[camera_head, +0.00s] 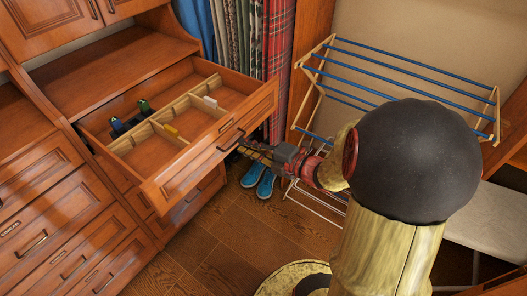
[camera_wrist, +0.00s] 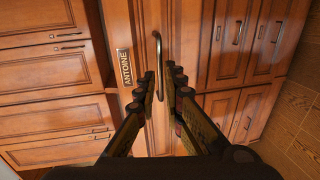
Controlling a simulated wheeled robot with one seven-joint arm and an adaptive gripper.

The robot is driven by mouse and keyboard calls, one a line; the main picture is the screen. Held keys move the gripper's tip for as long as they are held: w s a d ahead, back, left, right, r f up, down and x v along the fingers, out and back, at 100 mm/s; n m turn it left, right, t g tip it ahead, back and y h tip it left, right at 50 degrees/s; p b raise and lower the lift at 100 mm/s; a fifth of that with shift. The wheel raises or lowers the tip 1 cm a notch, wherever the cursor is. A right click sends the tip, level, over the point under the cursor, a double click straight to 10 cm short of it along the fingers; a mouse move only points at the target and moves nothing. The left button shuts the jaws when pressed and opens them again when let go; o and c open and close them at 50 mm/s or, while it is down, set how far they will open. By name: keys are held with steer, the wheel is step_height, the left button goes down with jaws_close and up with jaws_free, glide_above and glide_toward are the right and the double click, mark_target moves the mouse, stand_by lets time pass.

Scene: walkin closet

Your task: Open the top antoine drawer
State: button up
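The top antoine drawer (camera_head: 205,145) is pulled well out of the cabinet in the head view. Its front, with a name plate reading ANTOINE (camera_wrist: 125,68), faces my gripper in the wrist view. The dark bar handle (camera_head: 231,140) also shows in the wrist view (camera_wrist: 157,48), running upright there. My gripper (camera_wrist: 162,76) is close to the drawer front, with its fingertips on either side of the handle's near end. A gap shows between the fingers, so they are not closed together. Whether either finger touches the handle is unclear.
Wooden dividers (camera_head: 160,118) and several small items lie inside the drawer. More closed drawers (camera_head: 35,240) stand at left and below. Hanging clothes (camera_head: 279,50) and blue shoes (camera_head: 265,183) are behind the drawer. A drying rack (camera_head: 400,68) stands at right.

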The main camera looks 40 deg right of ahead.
steer(key=v, duration=0.7)
stand_by(0.6)
steer(key=w+d+r+m+g+h, duration=0.3)
steer(key=w+d+r+m+h, duration=0.15)
steer(key=r+m+h, duration=0.65)
steer(key=s+a+f+m+g+y+p, duration=0.1)
steer(key=s+a+f+m+g+y, duration=0.1)
steer(key=s+a+m+g+y, duration=0.4)
steer(key=s+a+m, duration=0.4)
steer(key=s+a, duration=0.6)
steer(key=a, duration=0.3)
steer(key=shift+f+m, duration=0.2)
steer(key=shift+m, duration=0.1)
stand_by(3.4)
